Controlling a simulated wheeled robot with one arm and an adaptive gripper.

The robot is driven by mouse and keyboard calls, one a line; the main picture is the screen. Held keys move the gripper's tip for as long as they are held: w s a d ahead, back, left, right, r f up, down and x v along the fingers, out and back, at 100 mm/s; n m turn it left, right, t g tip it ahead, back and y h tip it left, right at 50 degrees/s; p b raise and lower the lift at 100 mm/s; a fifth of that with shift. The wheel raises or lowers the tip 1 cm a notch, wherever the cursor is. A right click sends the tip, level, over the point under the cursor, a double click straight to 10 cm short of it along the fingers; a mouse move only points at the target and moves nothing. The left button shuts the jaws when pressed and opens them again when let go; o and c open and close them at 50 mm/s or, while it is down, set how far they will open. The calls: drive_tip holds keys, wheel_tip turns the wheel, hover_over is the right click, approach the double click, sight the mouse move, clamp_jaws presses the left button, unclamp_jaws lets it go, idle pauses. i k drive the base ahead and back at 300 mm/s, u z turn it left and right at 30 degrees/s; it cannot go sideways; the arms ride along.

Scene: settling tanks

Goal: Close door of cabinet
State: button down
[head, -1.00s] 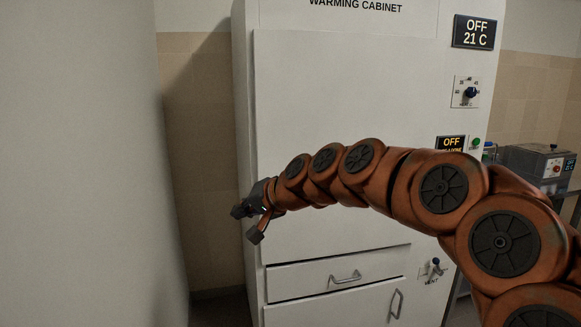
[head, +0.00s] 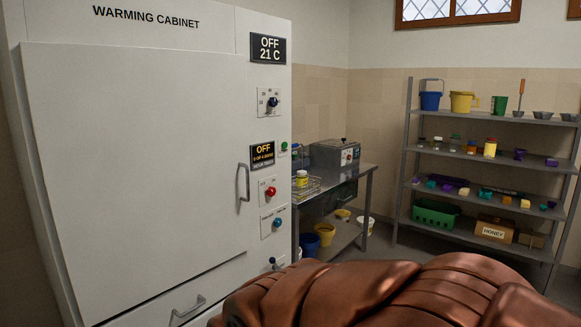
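The white warming cabinet (head: 145,17) stands on the left in the head view. Its large front door (head: 135,150) looks flush with the cabinet front, with no clear gap at the edges that show. The door's vertical bar handle (head: 243,182) is at its right edge. My orange-brown arm crosses the bottom of the view, close to the camera. My gripper is outside the picture, so its fingers and any contact cannot be seen.
A drawer with a handle (head: 188,306) is below the door. Control knobs and displays (head: 268,48) line the cabinet's right side. A metal table (head: 345,190) stands beyond it, and a grey shelf rack (head: 480,118) with buckets and jars is at the right.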

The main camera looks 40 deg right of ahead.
sight(143, 151)
drive_tip(key=z, duration=1.95)
drive_tip(key=i, duration=1.35)
drive_tip(key=u, duration=2.9)
